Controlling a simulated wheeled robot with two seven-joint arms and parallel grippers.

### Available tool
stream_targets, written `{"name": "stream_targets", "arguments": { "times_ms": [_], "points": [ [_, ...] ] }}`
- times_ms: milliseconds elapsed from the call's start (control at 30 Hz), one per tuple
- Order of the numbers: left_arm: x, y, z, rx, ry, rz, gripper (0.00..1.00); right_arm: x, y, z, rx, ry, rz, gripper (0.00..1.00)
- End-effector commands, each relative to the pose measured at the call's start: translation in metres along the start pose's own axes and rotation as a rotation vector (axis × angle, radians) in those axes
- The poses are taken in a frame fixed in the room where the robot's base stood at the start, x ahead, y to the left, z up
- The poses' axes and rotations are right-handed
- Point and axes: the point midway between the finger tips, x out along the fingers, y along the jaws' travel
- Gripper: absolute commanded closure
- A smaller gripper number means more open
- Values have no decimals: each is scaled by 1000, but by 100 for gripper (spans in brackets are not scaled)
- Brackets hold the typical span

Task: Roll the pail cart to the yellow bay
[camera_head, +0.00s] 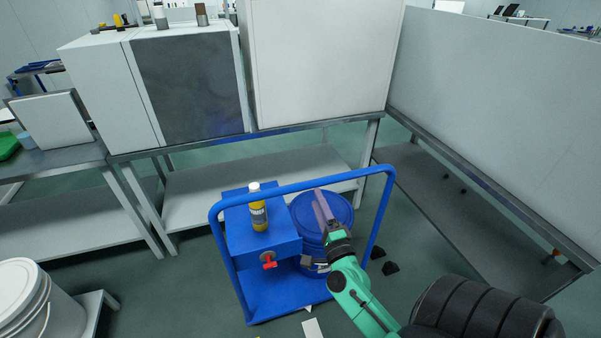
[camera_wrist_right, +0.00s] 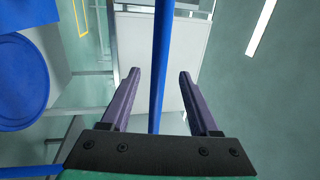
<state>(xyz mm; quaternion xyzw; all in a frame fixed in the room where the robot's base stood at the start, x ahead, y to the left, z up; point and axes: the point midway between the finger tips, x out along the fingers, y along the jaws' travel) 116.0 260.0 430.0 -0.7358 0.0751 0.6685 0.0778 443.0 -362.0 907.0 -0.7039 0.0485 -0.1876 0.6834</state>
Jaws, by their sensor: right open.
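The blue cart (camera_head: 285,299) stands on the floor in the head view, with a tall blue tube handle (camera_head: 290,187). The blue lidded pail (camera_head: 340,203) is on its deck at the right, partly behind my arm. My right gripper (camera_head: 319,196) is open over the pail, close to the handle's top bar. In the right wrist view a blue bar (camera_wrist_right: 160,50) runs between my spread fingers (camera_wrist_right: 157,76) without visible contact; its depth is unclear. The pail lid also shows there (camera_wrist_right: 22,80). My left gripper is out of view.
Benches (camera_head: 240,180) stand behind, and a grey panel (camera_head: 500,120) at right. A white bucket (camera_head: 30,300) is lower left. A yellow line (camera_wrist_right: 80,18) shows in the wrist view.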

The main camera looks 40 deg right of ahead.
Motion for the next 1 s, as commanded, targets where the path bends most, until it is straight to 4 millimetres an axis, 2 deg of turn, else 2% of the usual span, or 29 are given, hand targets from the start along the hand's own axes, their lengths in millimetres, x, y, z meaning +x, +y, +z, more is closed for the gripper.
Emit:
{"name": "stream_targets", "arguments": {
  "times_ms": [33, 100, 300, 433, 700, 867, 1000],
  "points": [
    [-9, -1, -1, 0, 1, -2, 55, 17, -7, 0, 2, 2, -6, 38],
    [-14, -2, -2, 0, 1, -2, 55, 36, -6, 0, 1, 0, -4, 38],
    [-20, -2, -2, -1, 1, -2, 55, 82, -3, 0, -2, -1, -2, 38],
    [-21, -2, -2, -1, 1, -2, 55, 96, -1, 1, -3, -2, 0, 38],
    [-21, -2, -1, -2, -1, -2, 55, 98, 0, 0, -4, -2, 2, 38],
    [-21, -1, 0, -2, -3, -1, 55, 98, 0, 0, -3, -2, 1, 99],
    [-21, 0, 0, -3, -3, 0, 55, 98, 0, 1, -3, -2, 1, 100]
  ]
}}
